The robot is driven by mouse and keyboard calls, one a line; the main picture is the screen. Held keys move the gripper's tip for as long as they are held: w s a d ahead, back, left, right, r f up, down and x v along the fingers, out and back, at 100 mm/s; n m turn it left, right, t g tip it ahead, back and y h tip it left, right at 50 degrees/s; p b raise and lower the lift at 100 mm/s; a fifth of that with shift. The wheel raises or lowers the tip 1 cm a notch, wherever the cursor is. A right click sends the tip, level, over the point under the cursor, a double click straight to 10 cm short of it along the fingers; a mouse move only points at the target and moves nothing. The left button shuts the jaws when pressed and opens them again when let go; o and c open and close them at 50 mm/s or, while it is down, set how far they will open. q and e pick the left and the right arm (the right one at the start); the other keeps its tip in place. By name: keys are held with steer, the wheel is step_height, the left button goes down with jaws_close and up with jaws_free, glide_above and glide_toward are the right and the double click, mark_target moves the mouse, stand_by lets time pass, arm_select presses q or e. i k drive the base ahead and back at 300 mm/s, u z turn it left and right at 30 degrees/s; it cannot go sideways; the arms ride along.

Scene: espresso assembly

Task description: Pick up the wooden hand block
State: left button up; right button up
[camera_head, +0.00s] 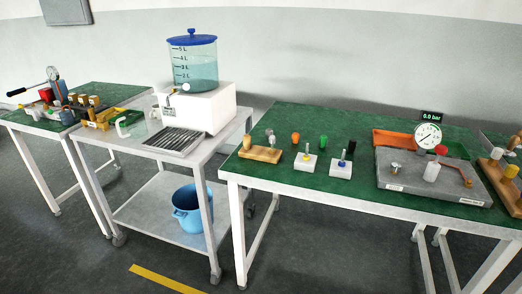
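A light wooden block (257,155) lies near the left end of the green-topped right table (300,185). A small tan knob-like piece stands at its left end, and a dark piece with a light top stands just behind it. From here I cannot tell for sure that this is the hand block. Other wooden-coloured pieces (493,178) stand at the far right edge, partly cut off. Neither of my grippers shows in the head view.
Two white blocks (304,164) with coloured pegs and several small knobs stand right of the wooden block. A grey plate with a gauge (427,137) is farther right. A wheeled cart (215,147) carries a water tank (193,68); a blue bucket (187,209) sits below.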

mark_target(272, 155)
steer(key=z, duration=0.55)
steer(key=k, duration=0.65)
steer(key=z, duration=0.2)
steer(key=i, duration=1.2)
steer(key=u, duration=0.85)
